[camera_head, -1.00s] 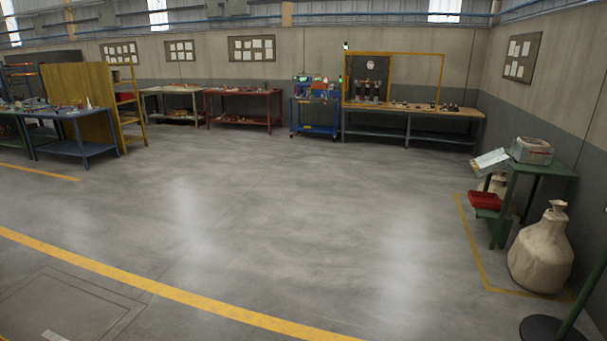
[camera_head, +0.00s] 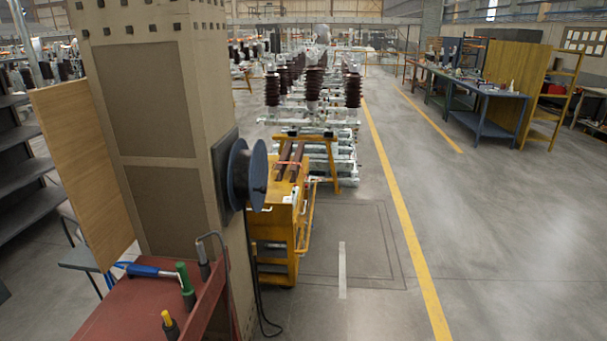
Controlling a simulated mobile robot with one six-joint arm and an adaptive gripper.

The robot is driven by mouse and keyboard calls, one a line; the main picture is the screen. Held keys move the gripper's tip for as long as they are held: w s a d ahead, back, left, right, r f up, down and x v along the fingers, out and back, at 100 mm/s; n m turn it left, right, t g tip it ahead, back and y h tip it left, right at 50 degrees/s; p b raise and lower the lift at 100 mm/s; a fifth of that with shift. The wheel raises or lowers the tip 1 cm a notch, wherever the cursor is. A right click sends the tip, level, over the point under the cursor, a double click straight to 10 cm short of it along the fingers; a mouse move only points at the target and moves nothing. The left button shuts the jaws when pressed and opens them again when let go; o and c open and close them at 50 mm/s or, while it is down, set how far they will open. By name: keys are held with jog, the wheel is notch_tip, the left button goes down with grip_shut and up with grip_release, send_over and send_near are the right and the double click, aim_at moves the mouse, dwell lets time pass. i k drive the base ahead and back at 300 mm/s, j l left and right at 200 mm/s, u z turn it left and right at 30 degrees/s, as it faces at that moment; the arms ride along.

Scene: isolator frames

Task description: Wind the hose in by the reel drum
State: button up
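The reel drum (camera_head: 238,176) is a dark blue disc-sided spool on a dark plate fixed to the side of a tan column, left of centre in the head view. A dark hose (camera_head: 253,275) hangs from below the drum, runs down beside the column and curls at the floor. How much hose is wound on the drum is too small to tell. My gripper is not in view.
A red bench (camera_head: 125,305) with hand tools stands in front of the column (camera_head: 160,130). A yellow cart (camera_head: 272,235) is just behind the drum. Rows of brown insulators (camera_head: 315,85) stand beyond. Open floor (camera_head: 500,230) lies to the right, past a yellow line.

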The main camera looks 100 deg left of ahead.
aim_at(248, 169)
jog(key=i+u, duration=0.1)
jog(key=u, duration=3.35)
jog(key=i, duration=0.85)
jog(key=i+l+u, duration=0.1)
jog(key=i, duration=0.8)
jog(key=i+l, duration=0.15)
jog(key=i, duration=0.7)
